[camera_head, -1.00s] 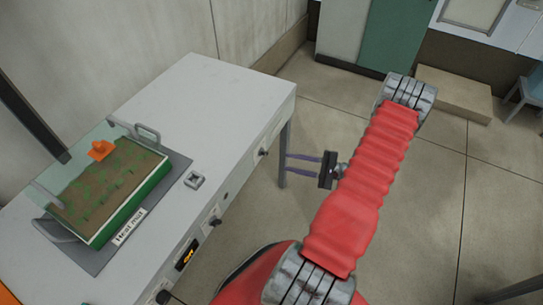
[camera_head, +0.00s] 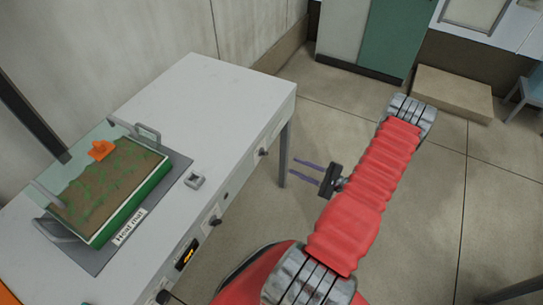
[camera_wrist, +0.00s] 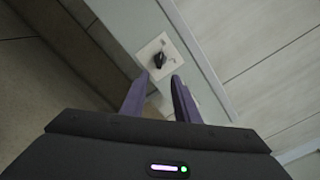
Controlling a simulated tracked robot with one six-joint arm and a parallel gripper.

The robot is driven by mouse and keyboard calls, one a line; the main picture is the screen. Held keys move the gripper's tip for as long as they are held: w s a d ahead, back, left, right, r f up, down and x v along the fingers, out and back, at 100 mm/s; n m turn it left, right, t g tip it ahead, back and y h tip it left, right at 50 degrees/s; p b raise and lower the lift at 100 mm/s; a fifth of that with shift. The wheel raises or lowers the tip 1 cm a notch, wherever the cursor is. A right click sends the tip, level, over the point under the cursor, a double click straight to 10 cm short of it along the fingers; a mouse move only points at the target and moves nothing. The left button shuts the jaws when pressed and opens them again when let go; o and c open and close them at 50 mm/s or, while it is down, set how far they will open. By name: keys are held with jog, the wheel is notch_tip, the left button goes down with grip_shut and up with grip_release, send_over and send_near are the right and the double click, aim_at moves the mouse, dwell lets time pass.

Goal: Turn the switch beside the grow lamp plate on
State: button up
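In the wrist view a pale square plate (camera_wrist: 168,52) with a dark knob (camera_wrist: 159,60) is on an upright panel, just beyond my fingertips. No grow lamp lettering can be read. In the head view several dark knobs sit along the bench's front face: one near the far end (camera_head: 263,152), one in the middle (camera_head: 215,221) and one near the bottom edge. I cannot tell which one the wrist view shows. My gripper (camera_head: 291,165) is off the bench's far front corner. Its two purple fingers are apart and empty, also in the wrist view (camera_wrist: 160,77).
The white bench (camera_head: 215,95) carries a planter tray (camera_head: 130,210) on a grey mat labelled "Heat mat", with a small grey square fitting (camera_head: 195,181) at the mat's edge. A dark post stands at left. A cardboard-coloured box (camera_head: 452,95) lies on the floor beyond.

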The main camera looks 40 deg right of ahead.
aim_at(267, 154)
jog(key=x, duration=1.2)
jog(key=shift+c, duration=0.4)
grip_shut()
jog(key=shift+d, duration=0.15)
